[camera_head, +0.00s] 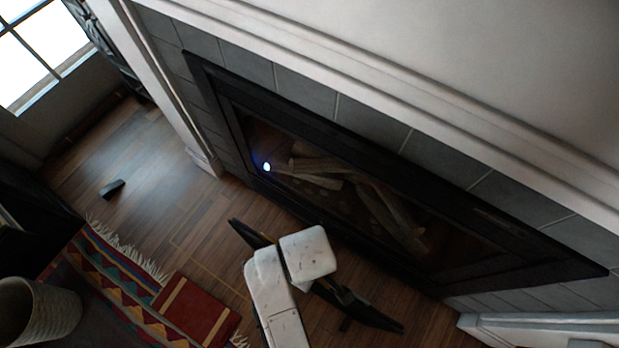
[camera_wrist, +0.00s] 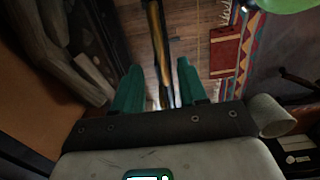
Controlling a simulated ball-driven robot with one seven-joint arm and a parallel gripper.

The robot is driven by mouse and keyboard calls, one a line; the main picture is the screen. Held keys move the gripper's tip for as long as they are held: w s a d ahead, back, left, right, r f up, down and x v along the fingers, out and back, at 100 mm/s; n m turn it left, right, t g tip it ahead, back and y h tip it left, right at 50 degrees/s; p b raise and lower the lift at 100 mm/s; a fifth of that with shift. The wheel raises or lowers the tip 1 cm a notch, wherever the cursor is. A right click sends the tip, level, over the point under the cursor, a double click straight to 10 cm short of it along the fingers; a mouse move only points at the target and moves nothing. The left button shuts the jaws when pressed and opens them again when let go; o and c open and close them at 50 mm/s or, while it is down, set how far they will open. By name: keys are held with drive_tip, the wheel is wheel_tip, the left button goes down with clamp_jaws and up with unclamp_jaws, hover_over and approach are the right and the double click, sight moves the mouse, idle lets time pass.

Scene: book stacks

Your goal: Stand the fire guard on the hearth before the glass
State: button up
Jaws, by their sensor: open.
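The fire guard, a long dark panel (camera_head: 372,316), is seen nearly edge-on from above, in front of the fireplace glass (camera_head: 300,205) and roughly parallel to it. My white hand hides its middle. In the wrist view its narrow top edge (camera_wrist: 155,28) runs down between the teal fingers of my gripper (camera_wrist: 158,85). The fingers are open, one on each side of it; I cannot tell whether either touches. The glass, with pale logs behind it, is at left in the wrist view (camera_wrist: 75,60). A strip of wooden floor separates guard and glass in the head view.
A red rectangular item (camera_head: 197,311) lies by the fringed, patterned rug (camera_head: 105,262). A ribbed pot (camera_head: 50,312) stands at lower left. A small dark object (camera_head: 112,188) lies on the floor at left. Bare wooden floor (camera_head: 165,160) is open at upper left.

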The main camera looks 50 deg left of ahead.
drive_tip(key=shift+r, duration=0.35)
drive_tip(key=w+d+r+m, duration=0.1)
drive_tip(key=w+d+m, duration=0.35)
drive_tip(key=d, duration=0.55)
drive_tip(key=w+d+r+m, duration=0.1)
drive_tip(key=w+d+m, duration=0.3)
drive_tip(key=d, duration=0.6)
drive_tip(key=s+d+r+m, duration=0.1)
drive_tip(key=s+d+m, duration=0.4)
drive_tip(key=d, duration=0.4)
drive_tip(key=s+d+r+m, duration=0.2)
drive_tip(key=s+d+m, duration=0.2)
drive_tip(key=d+m, duration=0.3)
drive_tip(key=shift+s+d+r+t, duration=0.15)
drive_tip(key=shift+s+d+t, duration=0.25)
drive_tip(key=shift+d, duration=0.45)
drive_tip(key=shift+m, duration=0.25)
